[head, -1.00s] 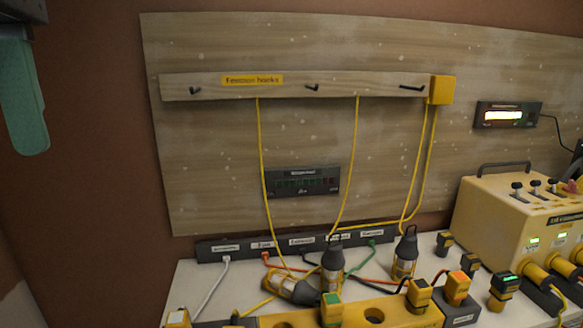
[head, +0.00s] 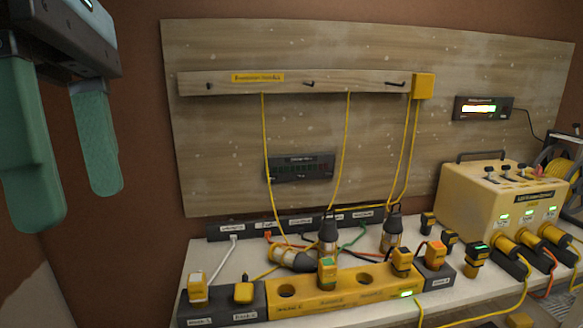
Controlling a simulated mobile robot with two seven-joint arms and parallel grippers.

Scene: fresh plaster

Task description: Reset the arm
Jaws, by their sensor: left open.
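My left gripper (head: 70,205) hangs at the upper left of the head view, with its two green fingers pointing down and spread apart. It is open and nothing shows between the fingers. It is in front of the brown wall, left of the wooden board (head: 230,150) and well clear of the bench (head: 200,258). My right gripper is not in view.
A hook rail (head: 345,82) with yellow cables crosses the board. The bench carries a yellow socket block (head: 335,302), several plugs, caged lamps (head: 391,232) and a yellow power box (head: 480,200). A cable reel (head: 562,172) stands at the far right.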

